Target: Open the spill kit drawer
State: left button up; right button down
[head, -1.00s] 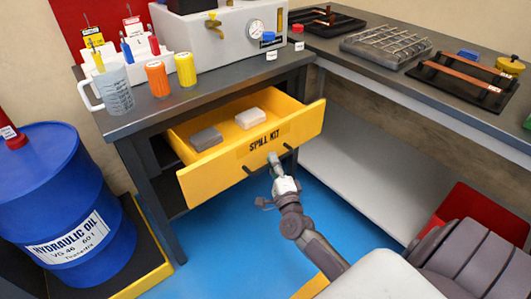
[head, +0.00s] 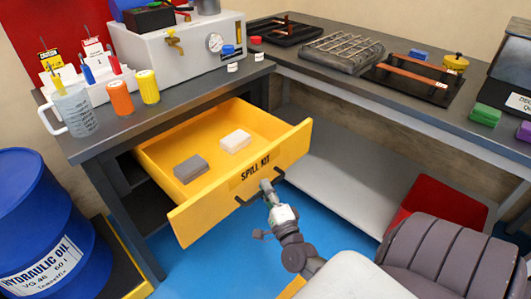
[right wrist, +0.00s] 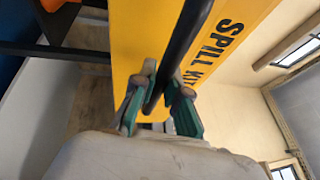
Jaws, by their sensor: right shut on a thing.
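The yellow spill kit drawer (head: 205,199) stands pulled out from under the dark bench, with its inside in view. A grey block (head: 190,169) and a white block (head: 236,141) lie in it. Its front has a black bar handle (head: 240,201). My right gripper (head: 267,187) is at the handle. In the right wrist view the fingers of my right gripper (right wrist: 158,105) are closed around the black handle (right wrist: 182,50), close to the yellow front (right wrist: 142,30). My left gripper is not in view.
A blue hydraulic oil drum (head: 38,225) stands left of the bench. A measuring jug (head: 74,112) and orange and yellow bottles (head: 148,87) stand on the bench top. Blue floor shows below the drawer.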

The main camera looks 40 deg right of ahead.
jog(key=c, duration=1.2)
grip_release()
jog(key=shift+s, duration=0.1)
jog(key=v, duration=1.1)
jog(key=shift+s+a+f, duration=0.15)
jog(key=shift+s+a, duration=0.05)
jog(key=shift+s, duration=0.15)
